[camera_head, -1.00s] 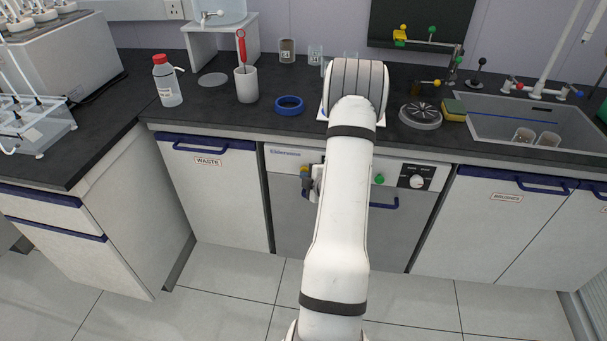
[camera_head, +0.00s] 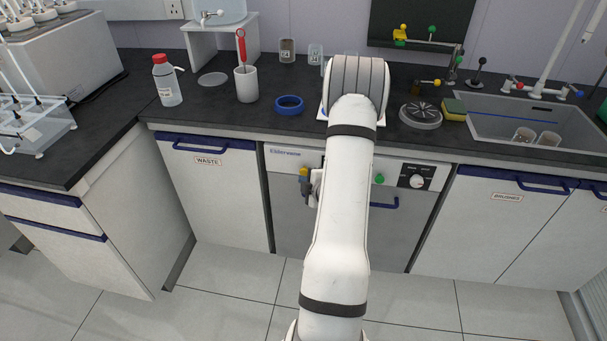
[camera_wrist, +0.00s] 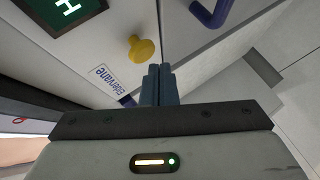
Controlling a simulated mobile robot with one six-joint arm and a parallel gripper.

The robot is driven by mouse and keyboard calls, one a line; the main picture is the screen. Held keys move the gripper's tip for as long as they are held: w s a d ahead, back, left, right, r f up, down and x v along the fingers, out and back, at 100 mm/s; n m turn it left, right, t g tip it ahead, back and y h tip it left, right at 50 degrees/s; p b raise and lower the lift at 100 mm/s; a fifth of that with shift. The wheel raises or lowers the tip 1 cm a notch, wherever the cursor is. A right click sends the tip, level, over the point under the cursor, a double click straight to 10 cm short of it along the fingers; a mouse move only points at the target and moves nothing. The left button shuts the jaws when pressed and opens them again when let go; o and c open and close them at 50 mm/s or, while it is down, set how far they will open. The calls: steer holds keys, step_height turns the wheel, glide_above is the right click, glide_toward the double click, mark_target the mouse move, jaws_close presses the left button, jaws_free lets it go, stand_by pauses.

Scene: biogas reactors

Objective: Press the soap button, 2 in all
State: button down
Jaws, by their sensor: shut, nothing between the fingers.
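A yellow round button (camera_wrist: 142,50) sticks out of the white front panel of the dishwasher-like machine (camera_head: 290,154), near the "Edervane" label (camera_wrist: 106,77) in the wrist view. It also shows in the head view (camera_head: 304,171). A green button (camera_head: 379,179) is on the same panel, right of my arm. No soap marking is readable on either button. My gripper (camera_wrist: 158,68) is shut and empty, with its blue-grey fingertips beside the yellow button and apart from it in the picture. Contact with the panel cannot be told. My arm hides the panel's middle.
A dial (camera_head: 417,181) and a blue handle (camera_head: 384,203) are on the machine front. The dark counter (camera_head: 330,125) above carries a blue ring (camera_head: 289,105), a white cup (camera_head: 246,85) and a wash bottle (camera_head: 167,82). The floor in front is clear.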

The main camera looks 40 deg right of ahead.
steer(key=shift+a, duration=0.1)
steer(key=s+a, duration=0.1)
steer(key=a, duration=0.1)
steer(key=s+a, duration=0.1)
steer(key=s, duration=0.1)
steer(key=shift+s+a, duration=0.15)
steer(key=shift+a, duration=0.2)
stand_by(0.9)
